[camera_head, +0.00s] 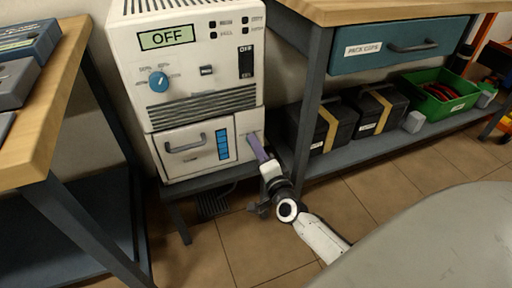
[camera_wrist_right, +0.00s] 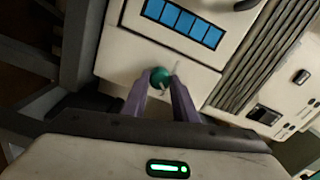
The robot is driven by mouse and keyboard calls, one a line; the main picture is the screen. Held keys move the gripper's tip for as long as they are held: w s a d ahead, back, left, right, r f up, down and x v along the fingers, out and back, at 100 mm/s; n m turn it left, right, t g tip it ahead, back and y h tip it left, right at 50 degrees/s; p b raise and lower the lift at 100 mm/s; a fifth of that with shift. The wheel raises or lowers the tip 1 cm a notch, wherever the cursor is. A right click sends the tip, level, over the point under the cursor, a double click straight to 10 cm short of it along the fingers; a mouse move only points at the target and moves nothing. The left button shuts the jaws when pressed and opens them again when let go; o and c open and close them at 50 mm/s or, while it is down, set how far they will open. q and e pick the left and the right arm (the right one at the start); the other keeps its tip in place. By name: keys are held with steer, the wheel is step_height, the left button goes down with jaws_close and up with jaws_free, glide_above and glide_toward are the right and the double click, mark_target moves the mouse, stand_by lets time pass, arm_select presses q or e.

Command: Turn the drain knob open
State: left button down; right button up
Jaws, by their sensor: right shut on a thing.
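The drain knob is a small round green knob (camera_wrist_right: 160,77) on the lower part of the white machine (camera_head: 190,80), beside a column of blue windows. My right gripper (camera_head: 254,140) reaches up to the machine's lower right from the right. In the right wrist view its two purple fingers (camera_wrist_right: 161,84) are closed on the green knob, one on each side. In the head view the fingers hide the knob. The machine's display (camera_head: 167,38) reads OFF. My left gripper is not in view.
A blue dial (camera_head: 158,81) and a drawer handle (camera_head: 185,145) are on the machine's front. A wooden bench (camera_head: 48,115) stands at left. At right, a bench with a blue drawer (camera_head: 395,46) has black boxes (camera_head: 322,128) and a green crate (camera_head: 440,92) on its shelf.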

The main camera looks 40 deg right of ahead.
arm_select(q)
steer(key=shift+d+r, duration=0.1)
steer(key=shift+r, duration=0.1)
arm_select(e)
steer(key=shift+m, duration=0.4)
steer(key=o, duration=1.1)
steer(key=shift+c, duration=0.2)
steer(key=shift+s, duration=0.1)
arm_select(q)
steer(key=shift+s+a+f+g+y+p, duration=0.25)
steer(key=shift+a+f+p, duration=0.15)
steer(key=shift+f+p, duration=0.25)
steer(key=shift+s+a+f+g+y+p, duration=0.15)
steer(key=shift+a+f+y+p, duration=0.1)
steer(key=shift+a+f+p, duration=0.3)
arm_select(e)
steer(key=v, duration=1)
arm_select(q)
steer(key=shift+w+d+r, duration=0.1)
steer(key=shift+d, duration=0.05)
arm_select(e)
steer(key=shift+s, duration=0.1)
